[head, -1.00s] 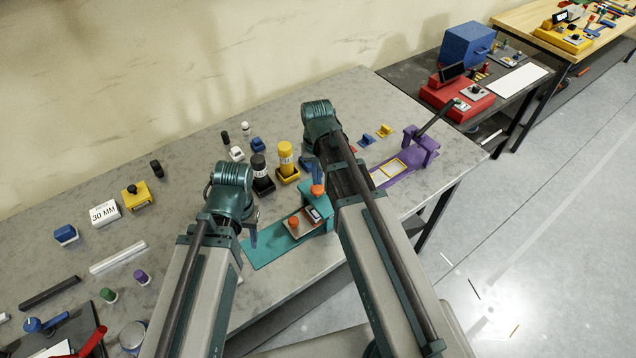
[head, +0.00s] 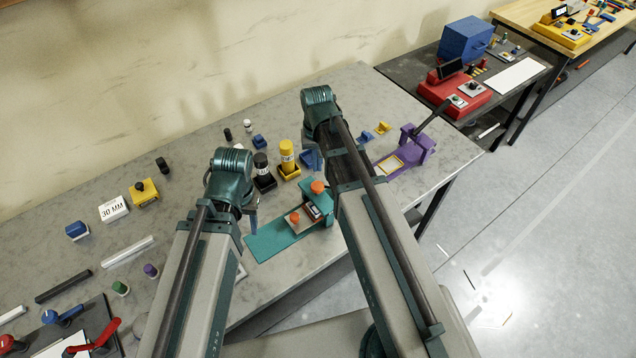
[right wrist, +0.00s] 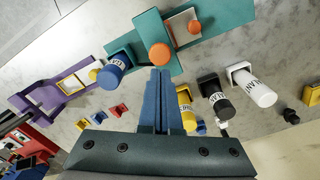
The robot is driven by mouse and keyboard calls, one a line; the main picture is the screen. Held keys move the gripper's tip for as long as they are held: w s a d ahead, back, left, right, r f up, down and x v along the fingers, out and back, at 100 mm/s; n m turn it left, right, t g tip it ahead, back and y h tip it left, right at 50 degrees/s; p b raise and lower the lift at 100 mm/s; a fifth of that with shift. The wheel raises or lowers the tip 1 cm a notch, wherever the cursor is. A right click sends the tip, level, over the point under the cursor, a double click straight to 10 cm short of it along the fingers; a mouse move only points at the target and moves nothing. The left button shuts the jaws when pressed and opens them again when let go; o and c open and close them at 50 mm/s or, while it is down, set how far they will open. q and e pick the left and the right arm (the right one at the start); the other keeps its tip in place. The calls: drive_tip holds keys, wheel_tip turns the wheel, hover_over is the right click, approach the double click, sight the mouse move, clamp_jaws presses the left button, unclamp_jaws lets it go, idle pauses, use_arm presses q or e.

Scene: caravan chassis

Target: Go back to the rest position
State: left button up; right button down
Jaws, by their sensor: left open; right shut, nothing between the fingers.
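In the head view my left gripper (head: 252,226) hangs below its green wrist over the left end of the teal fixture (head: 275,242); its fingers are small and partly hidden. It is open and I see nothing held. My right gripper (head: 314,160) points down over the bench beside the yellow bottle, partly covered by its own arm. In the right wrist view the blue fingers of my right gripper (right wrist: 161,76) are together and empty, close in the picture to an orange knob (right wrist: 161,54) of the teal fixture. I cannot tell the gap between them.
Black and yellow bottles (head: 288,158) stand in holders between my wrists. A purple fixture (head: 416,152) with a raised lever is at the bench's right end. A 30 MM block (head: 114,208) and several small parts lie left.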

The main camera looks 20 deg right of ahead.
use_arm(q)
wheel_tip(320, 180, down, 14)
drive_tip(key=b, duration=1.3)
drive_tip(key=shift+r+b, duration=0.15)
drive_tip(key=shift+b, duration=0.15)
use_arm(e)
drive_tip(key=s+a+f+n+h, duration=0.1)
drive_tip(key=s+a+f+n, duration=0.4)
drive_tip(key=s+a+f, duration=0.5)
drive_tip(key=s+f, duration=0.3)
drive_tip(key=s, duration=0.1)
drive_tip(key=shift+s+a+f+n, duration=0.15)
drive_tip(key=shift+a+f+n, duration=0.1)
drive_tip(key=shift+n, duration=0.15)
